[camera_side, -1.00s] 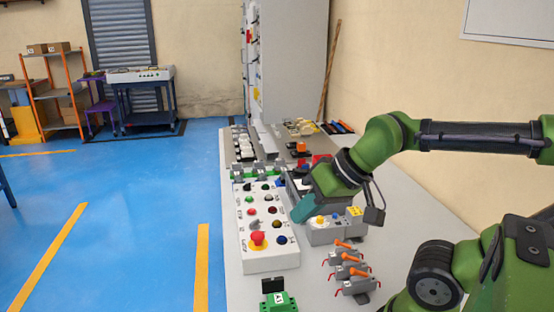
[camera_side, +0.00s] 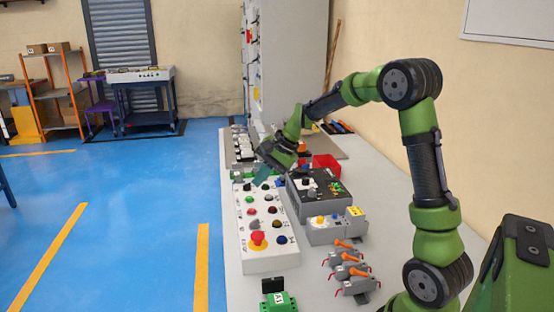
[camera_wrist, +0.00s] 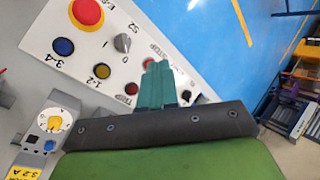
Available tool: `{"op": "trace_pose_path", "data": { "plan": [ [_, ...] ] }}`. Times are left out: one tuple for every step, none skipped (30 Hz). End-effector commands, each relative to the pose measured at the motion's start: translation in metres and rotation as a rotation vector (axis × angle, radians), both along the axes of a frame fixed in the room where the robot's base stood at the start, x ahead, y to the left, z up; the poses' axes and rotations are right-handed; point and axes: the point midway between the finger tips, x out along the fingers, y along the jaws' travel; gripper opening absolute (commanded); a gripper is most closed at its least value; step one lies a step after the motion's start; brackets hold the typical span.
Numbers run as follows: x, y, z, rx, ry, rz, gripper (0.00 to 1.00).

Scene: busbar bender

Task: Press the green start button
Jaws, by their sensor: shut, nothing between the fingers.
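The white control panel (camera_side: 262,260) lies along the left edge of the bench, with its buttons facing up. The green start button (camera_side: 249,199) is in its left column, with a red button (camera_side: 250,212) just nearer the camera. My gripper (camera_side: 262,174) is shut and empty, pointing down over the panel's far end, beyond the green button. I cannot tell whether the tips touch anything. In the wrist view, the teal fingers (camera_wrist: 159,84) are together over the panel; the green button is not visible there, and the fingers and gripper body cover the panel's far part.
A red mushroom emergency button (camera_side: 258,238) and a blue button (camera_side: 281,239) are at the panel's near end. A dark box with controls (camera_side: 315,190), a grey unit (camera_side: 325,230) and orange-lever clamps (camera_side: 345,270) stand to the right. A tall grey cabinet (camera_side: 295,60) is behind.

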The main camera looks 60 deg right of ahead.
Motion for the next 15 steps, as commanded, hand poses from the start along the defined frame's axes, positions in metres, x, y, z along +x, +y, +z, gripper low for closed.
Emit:
{"op": "trace_pose_path", "data": {
  "plan": [
    [0.014,-0.016,-0.011,0.048,0.008,-0.066,0.00],
    [0.022,-0.024,-0.015,0.077,0.008,-0.102,0.00],
    [0.032,-0.035,-0.020,0.113,0.006,-0.151,0.00],
    [0.039,-0.042,-0.024,0.140,0.005,-0.185,0.00],
    [0.046,-0.049,-0.026,0.167,0.001,-0.218,0.00],
    [0.055,-0.057,-0.029,0.203,-0.005,-0.262,0.00],
    [0.062,-0.062,-0.030,0.230,-0.011,-0.292,0.00],
    [0.069,-0.067,-0.029,0.255,-0.019,-0.317,0.00],
    [0.078,-0.069,-0.024,0.286,-0.033,-0.346,0.00],
    [0.083,-0.070,-0.019,0.304,-0.046,-0.361,0.00],
    [0.086,-0.070,-0.014,0.316,-0.055,-0.372,0.00],
    [0.089,-0.070,-0.008,0.328,-0.064,-0.382,0.00],
    [0.091,-0.070,-0.005,0.338,-0.069,-0.390,0.00],
    [0.092,-0.070,-0.003,0.349,-0.071,-0.400,0.00],
    [0.092,-0.069,-0.003,0.363,-0.066,-0.411,0.00]
  ]
}}
